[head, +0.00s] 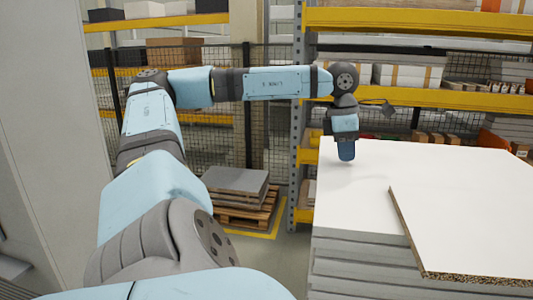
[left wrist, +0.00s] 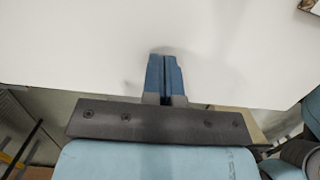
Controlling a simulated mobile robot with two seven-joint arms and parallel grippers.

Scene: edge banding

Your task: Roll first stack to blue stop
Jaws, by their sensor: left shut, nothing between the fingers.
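A stack of large white-topped boards (head: 345,190) stands at the right in the head view, with grey layered edges on its near side. A loose white board (head: 465,220) with a raw chipboard edge lies askew on top of it. My left gripper (head: 346,158) points down over the far left part of the stack top. Its blue fingers are shut and empty, at or just above the white surface; contact is unclear. The left wrist view shows the shut fingers (left wrist: 165,68) against the white board top (left wrist: 90,35). My right gripper and a blue stop are not visible.
A low stack of grey panels (head: 235,180) on a wooden pallet (head: 245,213) stands on the floor left of the board stack. Yellow-beamed shelving (head: 420,97) with an upright post (head: 297,120) is behind. A pale wall (head: 50,130) is at the left.

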